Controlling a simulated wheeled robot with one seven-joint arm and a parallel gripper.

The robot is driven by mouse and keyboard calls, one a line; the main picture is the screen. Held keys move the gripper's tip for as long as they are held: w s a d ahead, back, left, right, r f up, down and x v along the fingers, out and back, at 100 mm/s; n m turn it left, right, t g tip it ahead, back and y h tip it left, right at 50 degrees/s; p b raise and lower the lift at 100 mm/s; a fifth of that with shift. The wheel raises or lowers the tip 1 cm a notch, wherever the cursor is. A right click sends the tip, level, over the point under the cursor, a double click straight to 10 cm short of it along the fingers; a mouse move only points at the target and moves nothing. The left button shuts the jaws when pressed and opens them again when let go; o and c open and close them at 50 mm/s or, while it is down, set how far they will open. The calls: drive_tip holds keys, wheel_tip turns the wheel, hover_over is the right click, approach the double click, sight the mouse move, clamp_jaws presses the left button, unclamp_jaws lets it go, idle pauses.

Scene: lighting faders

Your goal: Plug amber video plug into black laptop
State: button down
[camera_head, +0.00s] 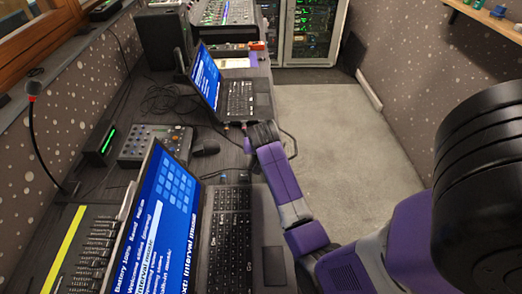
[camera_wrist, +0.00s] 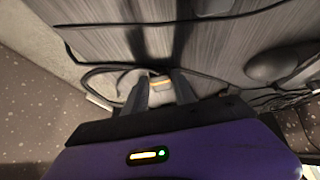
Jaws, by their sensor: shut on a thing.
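My gripper (camera_wrist: 160,92) is shut on the amber video plug (camera_wrist: 160,82), whose amber band shows between the fingertips in the wrist view. A dark cable loops out to the left from there. In the head view my gripper (camera_head: 247,138) is beside the near edge of the far black laptop (camera_head: 262,103), which stands open with a lit blue screen. The plug's tip and the laptop's port are hidden or too small to make out, and I cannot tell whether they touch.
A second open laptop (camera_head: 230,222) stands nearer, beside a fader panel (camera_head: 92,245). A small mixer (camera_head: 155,144), a dark rounded object (camera_head: 205,147) and a gooseneck microphone (camera_head: 36,120) are on the left. Cables lie across the desk. The carpet (camera_head: 345,150) at right is clear.

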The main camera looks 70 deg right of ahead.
drive_tip(key=shift+r+p, duration=2.55)
drive_tip(key=shift+f, duration=0.1)
